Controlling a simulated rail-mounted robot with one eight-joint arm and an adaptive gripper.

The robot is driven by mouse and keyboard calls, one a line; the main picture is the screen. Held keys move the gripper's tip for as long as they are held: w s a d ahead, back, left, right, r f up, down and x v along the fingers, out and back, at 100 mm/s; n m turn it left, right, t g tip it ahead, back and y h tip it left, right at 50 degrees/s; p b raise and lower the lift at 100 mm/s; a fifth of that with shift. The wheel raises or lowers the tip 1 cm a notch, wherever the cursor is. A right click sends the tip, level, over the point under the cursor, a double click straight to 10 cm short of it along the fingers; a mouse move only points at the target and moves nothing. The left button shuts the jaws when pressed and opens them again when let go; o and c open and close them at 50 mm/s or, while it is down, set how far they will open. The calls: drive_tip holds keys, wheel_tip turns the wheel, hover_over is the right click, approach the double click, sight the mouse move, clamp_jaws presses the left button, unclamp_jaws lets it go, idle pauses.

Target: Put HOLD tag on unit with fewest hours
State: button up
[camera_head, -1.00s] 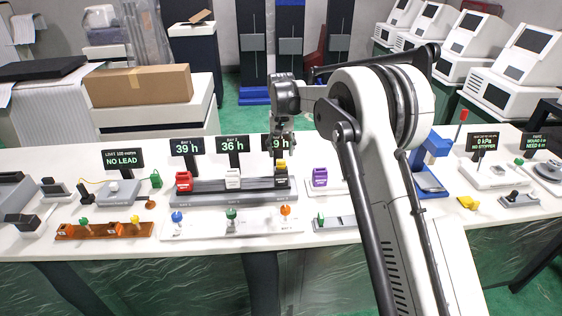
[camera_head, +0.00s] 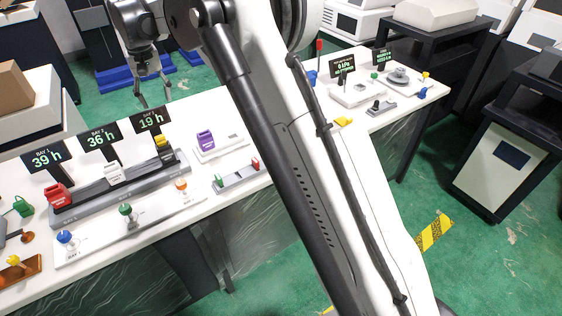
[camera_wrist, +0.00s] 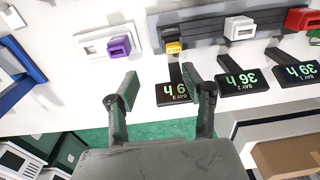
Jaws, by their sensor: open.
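Three bay displays stand behind a grey rack (camera_head: 130,184): 39 h (camera_head: 46,158), 36 h (camera_head: 101,136) and 19 h (camera_head: 149,120). The lowest reading, 19 h, is behind the yellow-and-black unit (camera_head: 164,148). A red unit (camera_head: 57,196) sits at 39 h and a white unit (camera_head: 115,173) at 36 h. My gripper (camera_head: 154,100) is open and empty, above the table's back edge near the 19 h display. In the wrist view my gripper (camera_wrist: 160,84) partly covers that display (camera_wrist: 172,92); the yellow-topped unit (camera_wrist: 173,46) is beyond it. I cannot read a HOLD label on anything.
A purple block (camera_head: 205,140) sits on a white plate right of the rack. Blue (camera_head: 65,238), green (camera_head: 126,210) and orange (camera_head: 181,185) knobs stand on a white strip in front. A grey holder (camera_head: 236,180) has green and red pieces. Dark cabinets stand behind.

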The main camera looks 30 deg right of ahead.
drive_tip(key=s+d+r+t, duration=0.2)
drive_tip(key=s+d+r, duration=0.45)
drive_tip(key=s, duration=0.45)
drive_tip(key=s+d+r+t, duration=0.1)
drive_tip(key=s+d+r, duration=0.5)
drive_tip(key=s, duration=0.4)
drive_tip(key=s+d+f+t, duration=0.1)
drive_tip(key=s+d+f, duration=0.1)
drive_tip(key=s, duration=0.5)
drive_tip(key=s+d+f+m+t, duration=0.1)
drive_tip(key=s+d+f, duration=0.2)
drive_tip(key=s, duration=0.5)
drive_tip(key=s+d+f+t, duration=0.1)
drive_tip(key=s+d+f, duration=0.2)
drive_tip(key=s+f, duration=0.2)
drive_tip(key=s, duration=0.3)
drive_tip(key=shift+d, duration=0.15)
wheel_tip(320, 180, down, 5)
drive_tip(key=b, duration=0.4)
drive_tip(key=shift+r+b, duration=0.1)
drive_tip(key=shift+b, duration=0.3)
